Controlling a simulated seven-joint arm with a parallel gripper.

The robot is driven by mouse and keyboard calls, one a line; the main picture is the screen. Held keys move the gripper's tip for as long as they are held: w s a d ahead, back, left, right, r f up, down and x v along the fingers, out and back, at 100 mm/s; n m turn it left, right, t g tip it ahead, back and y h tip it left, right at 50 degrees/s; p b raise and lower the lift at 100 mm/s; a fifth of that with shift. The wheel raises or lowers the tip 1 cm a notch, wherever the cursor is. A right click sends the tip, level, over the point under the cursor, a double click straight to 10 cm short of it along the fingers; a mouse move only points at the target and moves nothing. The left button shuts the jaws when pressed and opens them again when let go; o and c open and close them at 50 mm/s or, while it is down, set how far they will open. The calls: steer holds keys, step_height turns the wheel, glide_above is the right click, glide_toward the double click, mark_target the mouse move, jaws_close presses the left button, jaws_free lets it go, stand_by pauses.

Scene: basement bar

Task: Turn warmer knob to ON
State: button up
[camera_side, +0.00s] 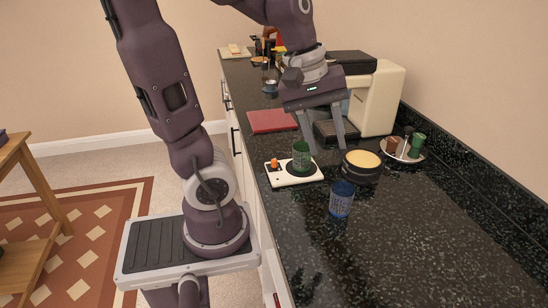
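The warmer (281,180) is a flat white unit on the dark speckled counter, near its left edge. Its knob (274,163) is a small orange piece at the left end of the unit; its setting is too small to read. A green cup (301,155) stands upright on the warmer's dark round plate. My gripper (327,149) points down with its two fingers spread apart and nothing visible between them. In the picture it is right of the green cup and well right of the knob. I cannot tell whether the left finger touches the cup.
A blue cup (341,200) and a round black container with a yellow top (362,163) stand right of the warmer. A tray (387,152) holds small items farther right. A cream coffee machine (380,98) and a red mat (272,121) lie behind. The front counter is clear.

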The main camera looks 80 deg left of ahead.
steer(key=w+a+f+n+g, duration=0.1)
steer(key=a+f+n, duration=0.3)
steer(key=a+n, duration=0.35)
steer(key=n+g+y, duration=0.1)
steer(key=n+g, duration=0.1)
steer(key=n, duration=1)
glide_above(274, 160)
step_height(274, 160, down, 7)
steer(key=shift+a+r, duration=0.1)
step_height(274, 160, down, 6)
steer(key=shift+f, duration=0.45)
jaws_close()
